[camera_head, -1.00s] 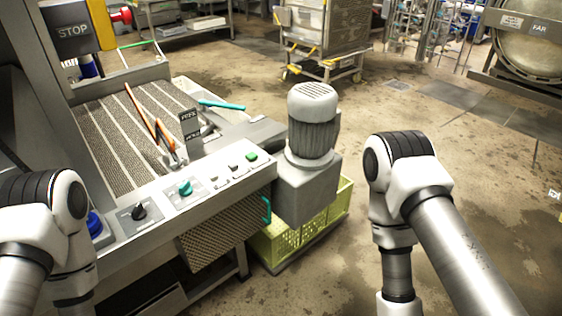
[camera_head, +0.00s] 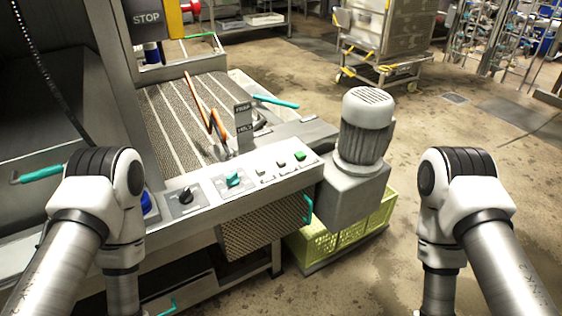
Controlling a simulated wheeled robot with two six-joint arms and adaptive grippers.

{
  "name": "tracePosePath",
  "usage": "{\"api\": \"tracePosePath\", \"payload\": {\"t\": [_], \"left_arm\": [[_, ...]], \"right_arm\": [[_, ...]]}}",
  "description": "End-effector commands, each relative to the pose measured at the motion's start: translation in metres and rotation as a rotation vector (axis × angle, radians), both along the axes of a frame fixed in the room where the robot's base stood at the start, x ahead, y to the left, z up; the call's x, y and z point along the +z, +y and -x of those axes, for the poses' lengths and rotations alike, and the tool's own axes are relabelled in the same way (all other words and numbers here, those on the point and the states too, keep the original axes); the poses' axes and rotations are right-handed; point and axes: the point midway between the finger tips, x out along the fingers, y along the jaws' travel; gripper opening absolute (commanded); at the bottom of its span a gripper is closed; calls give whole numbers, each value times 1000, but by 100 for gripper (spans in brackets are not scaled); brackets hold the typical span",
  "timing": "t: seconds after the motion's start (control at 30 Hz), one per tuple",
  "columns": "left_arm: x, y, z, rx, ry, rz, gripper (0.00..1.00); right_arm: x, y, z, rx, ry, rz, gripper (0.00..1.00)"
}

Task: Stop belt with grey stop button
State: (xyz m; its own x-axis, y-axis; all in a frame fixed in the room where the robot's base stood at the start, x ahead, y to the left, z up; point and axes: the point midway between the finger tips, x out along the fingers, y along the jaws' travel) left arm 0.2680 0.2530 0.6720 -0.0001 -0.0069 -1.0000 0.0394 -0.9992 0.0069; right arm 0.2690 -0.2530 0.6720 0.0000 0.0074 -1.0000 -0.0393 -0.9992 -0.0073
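The control panel (camera_head: 212,192) runs along the near edge of the belt machine. Two small grey-white buttons, one (camera_head: 262,169) on the left and one (camera_head: 281,163) on the right, sit beside a green button (camera_head: 300,156) near its right end. Their labels are too small to read. Left of them are a teal knob (camera_head: 234,180) and a black knob (camera_head: 186,197). The grey ribbed belt (camera_head: 175,120) lies behind the panel. Links of both my arms show at left and right, but neither gripper is in view.
A grey motor (camera_head: 366,125) stands at the panel's right end, above a yellow-green crate (camera_head: 345,228). A STOP sign (camera_head: 147,17) and a red button (camera_head: 191,7) are at the upper left. Open floor (camera_head: 440,115) lies to the right.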

Motion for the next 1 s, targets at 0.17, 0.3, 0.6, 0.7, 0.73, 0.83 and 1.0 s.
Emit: {"api": "tracePosePath", "payload": {"t": [0.17, 0.3, 0.6, 0.7, 0.73, 0.83, 1.0], "left_arm": [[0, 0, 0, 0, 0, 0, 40], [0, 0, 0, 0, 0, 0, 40], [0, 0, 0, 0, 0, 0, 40], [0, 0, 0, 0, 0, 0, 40], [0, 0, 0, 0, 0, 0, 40], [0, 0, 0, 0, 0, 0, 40], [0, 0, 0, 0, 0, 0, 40]], "right_arm": [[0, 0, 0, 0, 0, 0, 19], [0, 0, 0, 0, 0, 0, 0], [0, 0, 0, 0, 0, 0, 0], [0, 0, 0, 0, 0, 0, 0], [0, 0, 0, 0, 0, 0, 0], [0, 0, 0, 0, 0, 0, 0], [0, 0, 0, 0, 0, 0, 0]]}}
